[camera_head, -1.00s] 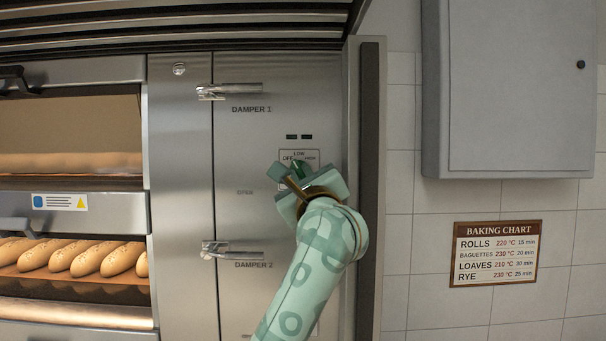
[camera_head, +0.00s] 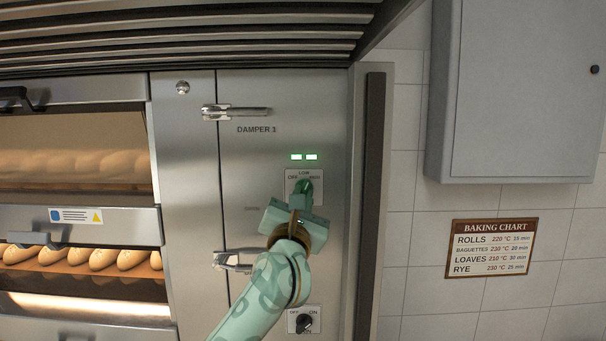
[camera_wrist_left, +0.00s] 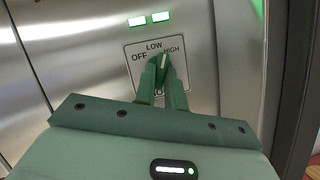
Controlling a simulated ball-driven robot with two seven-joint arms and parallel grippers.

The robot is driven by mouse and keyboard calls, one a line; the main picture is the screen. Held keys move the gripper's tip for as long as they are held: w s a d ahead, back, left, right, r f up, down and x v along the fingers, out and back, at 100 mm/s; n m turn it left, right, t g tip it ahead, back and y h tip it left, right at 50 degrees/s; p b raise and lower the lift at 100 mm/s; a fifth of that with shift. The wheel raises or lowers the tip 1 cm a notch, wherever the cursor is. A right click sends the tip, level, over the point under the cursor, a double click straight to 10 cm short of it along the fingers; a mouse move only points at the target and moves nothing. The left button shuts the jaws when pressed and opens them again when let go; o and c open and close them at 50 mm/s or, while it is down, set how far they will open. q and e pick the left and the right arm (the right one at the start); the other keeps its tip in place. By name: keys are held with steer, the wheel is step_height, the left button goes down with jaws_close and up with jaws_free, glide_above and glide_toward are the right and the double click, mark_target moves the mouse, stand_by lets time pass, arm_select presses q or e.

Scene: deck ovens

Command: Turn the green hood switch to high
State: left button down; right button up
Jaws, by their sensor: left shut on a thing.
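The green hood switch (camera_head: 305,186) sits on a small plate marked OFF, LOW and HIGH on the steel oven panel. In the left wrist view the switch (camera_wrist_left: 162,67) shows a pale pointer line leaning up and slightly right, on the HIGH side of LOW. My left gripper (camera_head: 303,197) is shut on the switch, with one finger on each side of it in the wrist view (camera_wrist_left: 161,84). Two small lamps (camera_head: 304,157) above the plate are lit green. The fingers hide the lower part of the plate. My right gripper is not in view.
A damper 1 handle (camera_head: 236,112) is up and left of the switch, and another handle (camera_head: 236,260) is beside my left arm. A black OFF/ON knob (camera_head: 304,322) is below. Ovens with bread are left; a grey wall cabinet (camera_head: 510,90) is right.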

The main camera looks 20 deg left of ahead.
arm_select(q)
steer(key=m+p, duration=0.1)
steer(key=m+h+p, duration=0.1)
steer(key=m, duration=0.1)
steer(key=shift+a+r+h, duration=0.1)
steer(key=shift+r+h, duration=0.1)
steer(key=shift+h, duration=0.1)
steer(key=shift+f+m+g+h+p, duration=0.1)
steer(key=shift+m+g+h+p, duration=0.45)
steer(key=shift+m, duration=0.85)
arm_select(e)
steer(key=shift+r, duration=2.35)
arm_select(q)
steer(key=shift+h, duration=0.25)
steer(key=c, duration=1.5)
jaws_free()
steer(key=shift+o, duration=0.2)
steer(key=shift+s, duration=0.1)
